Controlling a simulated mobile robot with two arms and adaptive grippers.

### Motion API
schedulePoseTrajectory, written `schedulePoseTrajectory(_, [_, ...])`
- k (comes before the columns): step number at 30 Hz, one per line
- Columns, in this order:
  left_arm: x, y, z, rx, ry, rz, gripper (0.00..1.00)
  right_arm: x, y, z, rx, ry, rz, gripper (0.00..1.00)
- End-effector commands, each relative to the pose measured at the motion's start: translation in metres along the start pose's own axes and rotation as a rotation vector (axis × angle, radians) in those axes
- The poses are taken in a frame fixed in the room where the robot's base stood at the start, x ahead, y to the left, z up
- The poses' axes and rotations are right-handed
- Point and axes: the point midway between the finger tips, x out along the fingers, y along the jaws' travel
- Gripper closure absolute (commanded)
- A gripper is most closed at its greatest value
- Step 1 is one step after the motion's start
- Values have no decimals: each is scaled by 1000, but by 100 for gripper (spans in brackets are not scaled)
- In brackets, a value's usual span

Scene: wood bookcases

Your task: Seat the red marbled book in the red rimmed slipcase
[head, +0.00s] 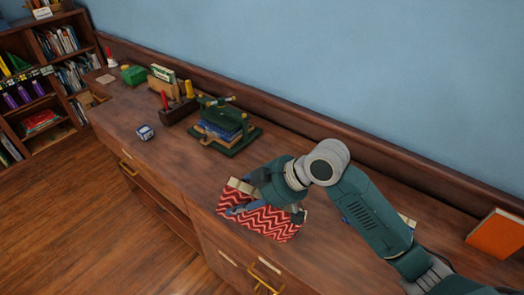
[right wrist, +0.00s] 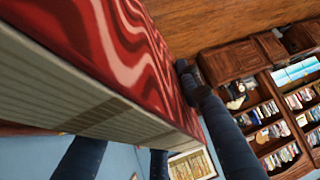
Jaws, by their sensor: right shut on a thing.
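The red marbled book (head: 262,222), with pale wavy stripes on its cover, is over the front part of the wooden counter in the head view. My right gripper (head: 268,204) is shut on it, with fingers across its cover. I cannot tell whether the book touches the counter. In the right wrist view, the book (right wrist: 130,50) fills the upper left, its pale page edges facing the camera and dark fingers beside it. I cannot make out a red rimmed slipcase; my right arm covers part of the counter. My left gripper is not in view.
A green book press (head: 232,140) holding books stands behind the held book. A patterned cube (head: 145,132) and a wooden tool box (head: 177,112) are farther left. An orange book (head: 495,234) stands at the far right. Bare counter lies left of the held book.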

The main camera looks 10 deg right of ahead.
Motion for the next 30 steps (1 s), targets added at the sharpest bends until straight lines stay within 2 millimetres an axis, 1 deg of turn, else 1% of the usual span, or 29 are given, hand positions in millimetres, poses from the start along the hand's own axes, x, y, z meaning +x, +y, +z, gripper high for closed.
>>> schedulePoseTrajectory(1, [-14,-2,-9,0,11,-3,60,1,10,-16,2,-34,17,100])
schedulePoseTrajectory(2, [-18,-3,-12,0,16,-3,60,5,14,-19,11,-56,25,100])
schedulePoseTrajectory(5, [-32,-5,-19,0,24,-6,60,15,37,-25,59,-131,66,100])
schedulePoseTrajectory(7, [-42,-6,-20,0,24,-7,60,18,61,-23,108,-181,104,100])
schedulePoseTrajectory(10, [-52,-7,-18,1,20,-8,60,14,97,-15,187,-242,154,100])
schedulePoseTrajectory(12, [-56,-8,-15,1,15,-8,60,9,118,-9,232,-269,179,100])
schedulePoseTrajectory(15, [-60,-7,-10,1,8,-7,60,2,139,-2,278,-297,203,100])
schedulePoseTrajectory(18, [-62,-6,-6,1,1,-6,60,-2,151,2,305,-310,214,100])
schedulePoseTrajectory(20, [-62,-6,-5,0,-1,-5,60,-3,154,2,311,-313,217,100])
schedulePoseTrajectory(30, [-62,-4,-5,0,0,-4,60,-3,155,3,313,-314,216,100])
